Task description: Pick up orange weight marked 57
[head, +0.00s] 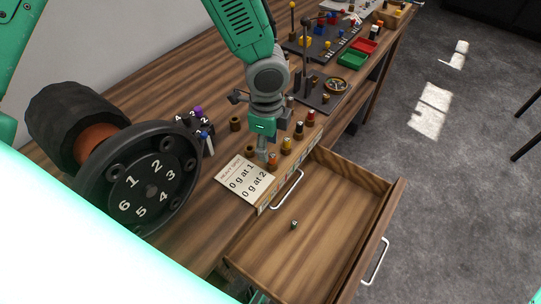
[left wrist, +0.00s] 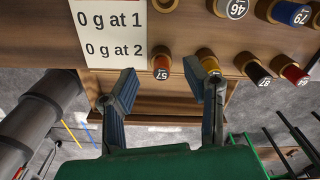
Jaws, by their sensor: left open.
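The orange weight marked 57 (left wrist: 162,64) stands upright near the table's front edge in the left wrist view, beside a white card. In the head view the orange weight (head: 272,161) shows beside my gripper's fingers. My left gripper (head: 262,156) points down at the weight. In the left wrist view my left gripper (left wrist: 160,72) is open, one finger on each side of the weight's column, with nothing held. Whether a finger touches the weight cannot be told. My right gripper is not in view.
A yellow weight (head: 286,147) and others stand close to the right. The white card (head: 245,178) lies left. An open drawer (head: 330,215) below holds a small weight (head: 294,224). A large numbered wheel (head: 146,182) stands left; a dark stand (head: 322,92) is behind.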

